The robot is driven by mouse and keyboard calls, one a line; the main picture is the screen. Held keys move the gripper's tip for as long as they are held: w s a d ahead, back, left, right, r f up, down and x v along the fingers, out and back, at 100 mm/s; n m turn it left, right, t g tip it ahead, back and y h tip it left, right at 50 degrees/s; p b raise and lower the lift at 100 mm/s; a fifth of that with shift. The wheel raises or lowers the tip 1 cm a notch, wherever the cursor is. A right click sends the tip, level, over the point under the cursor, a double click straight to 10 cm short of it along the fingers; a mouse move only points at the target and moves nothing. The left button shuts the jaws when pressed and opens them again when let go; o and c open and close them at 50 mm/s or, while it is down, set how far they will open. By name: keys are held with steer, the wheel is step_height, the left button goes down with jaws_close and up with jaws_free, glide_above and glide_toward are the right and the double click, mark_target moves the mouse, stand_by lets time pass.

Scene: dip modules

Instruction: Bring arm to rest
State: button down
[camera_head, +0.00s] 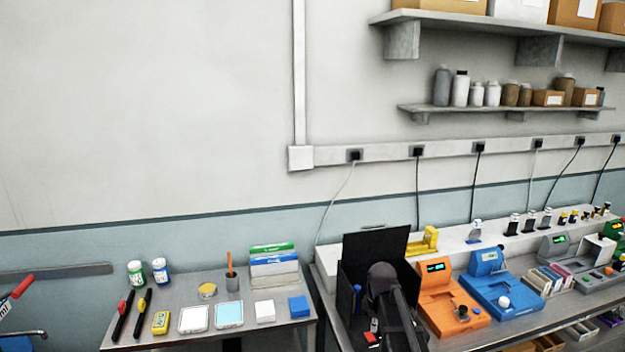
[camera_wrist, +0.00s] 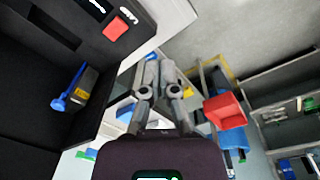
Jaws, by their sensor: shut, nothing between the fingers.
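My gripper (camera_wrist: 152,72) shows in the wrist view with its two grey fingers together and nothing between them. It is in the air beside a black instrument (camera_wrist: 30,110), which fills the left of that view. In the head view my dark grey arm stands in front of the same black instrument (camera_head: 372,246), whose tall panel is upright behind it. My fingertips cannot be made out in the head view.
An orange device (camera_head: 436,293) and a blue device (camera_head: 487,287) stand close right of my arm. A metal side table (camera_head: 180,277) with small items is at left. In the wrist view, a red bin (camera_wrist: 225,111) is right of my gripper.

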steer(key=s+a+f+m+b, duration=0.1)
steer(key=s+f+m+b, duration=0.2)
steer(key=s+m, duration=1)
steer(key=shift+s+f+g, duration=0.3)
steer(key=shift+s+f, duration=0.05)
steer(key=shift+s, duration=1.85)
